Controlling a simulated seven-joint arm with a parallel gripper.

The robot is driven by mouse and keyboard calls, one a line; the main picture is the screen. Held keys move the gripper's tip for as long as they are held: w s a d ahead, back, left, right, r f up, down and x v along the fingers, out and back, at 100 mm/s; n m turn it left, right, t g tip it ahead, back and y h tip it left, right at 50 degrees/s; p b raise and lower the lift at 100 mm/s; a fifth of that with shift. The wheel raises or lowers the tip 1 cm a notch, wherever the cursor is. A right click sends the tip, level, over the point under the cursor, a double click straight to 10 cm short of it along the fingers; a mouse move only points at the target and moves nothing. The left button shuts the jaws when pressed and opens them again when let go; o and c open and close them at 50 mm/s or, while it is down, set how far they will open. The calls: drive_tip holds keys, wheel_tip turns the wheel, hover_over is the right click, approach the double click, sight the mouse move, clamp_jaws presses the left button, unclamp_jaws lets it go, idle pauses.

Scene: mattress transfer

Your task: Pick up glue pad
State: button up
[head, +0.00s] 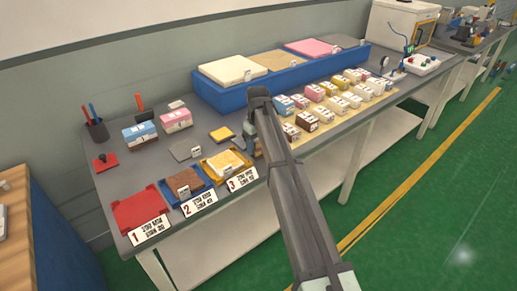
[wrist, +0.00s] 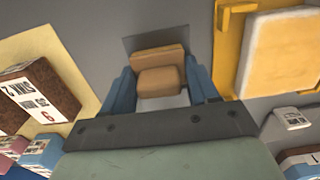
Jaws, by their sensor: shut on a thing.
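My gripper (wrist: 160,80) has its two blue-grey fingers shut on a small tan, stepped block, which looks like the glue pad (wrist: 158,54). The block sits between the fingers, over a darker grey square on the grey tabletop. I cannot tell whether it touches the table. In the head view my gripper (head: 248,142) is low over the bench, just right of the yellow tray (head: 245,172). My arm hides most of that spot, and the held block cannot be made out clearly there.
The yellow tray with a cream pad also shows in the wrist view (wrist: 227,55). A blue tray (head: 209,183) and a red tray (head: 140,211) stand farther left. Labelled blocks on a cream mat (head: 383,96) are close right. A long blue bin (head: 235,101) stands behind.

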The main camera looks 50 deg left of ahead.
drive_tip(key=shift+r, duration=5)
